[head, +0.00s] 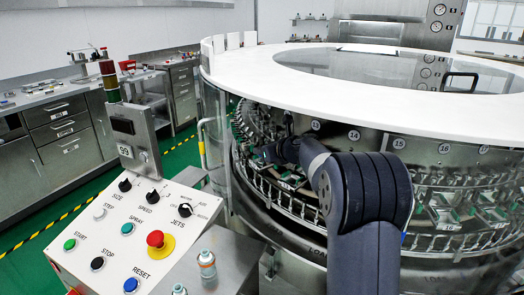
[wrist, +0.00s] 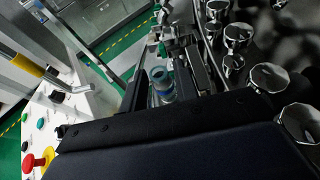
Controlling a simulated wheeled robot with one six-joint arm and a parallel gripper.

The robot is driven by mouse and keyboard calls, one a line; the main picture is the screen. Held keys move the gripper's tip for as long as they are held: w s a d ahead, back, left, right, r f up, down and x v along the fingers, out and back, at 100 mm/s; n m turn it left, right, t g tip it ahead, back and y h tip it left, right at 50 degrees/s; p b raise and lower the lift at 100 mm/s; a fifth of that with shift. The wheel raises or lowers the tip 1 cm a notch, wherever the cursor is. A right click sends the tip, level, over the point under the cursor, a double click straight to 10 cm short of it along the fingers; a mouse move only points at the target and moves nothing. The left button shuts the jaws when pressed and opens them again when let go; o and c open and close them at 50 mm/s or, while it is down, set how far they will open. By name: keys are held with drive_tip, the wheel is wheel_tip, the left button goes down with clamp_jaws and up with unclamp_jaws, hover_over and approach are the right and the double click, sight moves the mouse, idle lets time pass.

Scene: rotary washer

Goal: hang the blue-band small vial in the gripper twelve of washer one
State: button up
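A small vial (wrist: 162,82) with a blue band and a teal-looking top shows in the wrist view, upright between the two dark fingers of my gripper (wrist: 162,90). The fingers appear shut on it. In the head view my arm reaches in under the white ring of the washer (head: 232,75), and the fingers and vial are hidden there. Metal washer grippers (wrist: 170,32) stand just beyond the vial in the wrist view. Number plates 13 (head: 316,125) and 14 (head: 354,135) are readable; I cannot make out a plate 12.
A control panel (head: 130,235) with knobs and a red stop button (head: 155,239) stands at the left front. Two vials, one nearer the middle (head: 207,264) and one at the bottom edge (head: 179,290), stand beside it. Metal cups (wrist: 268,77) line the right of the wrist view.

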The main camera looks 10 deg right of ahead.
drive_tip(key=v, duration=0.6)
drive_tip(key=shift+s, duration=0.1)
drive_tip(key=shift+c, duration=0.3)
idle(0.8)
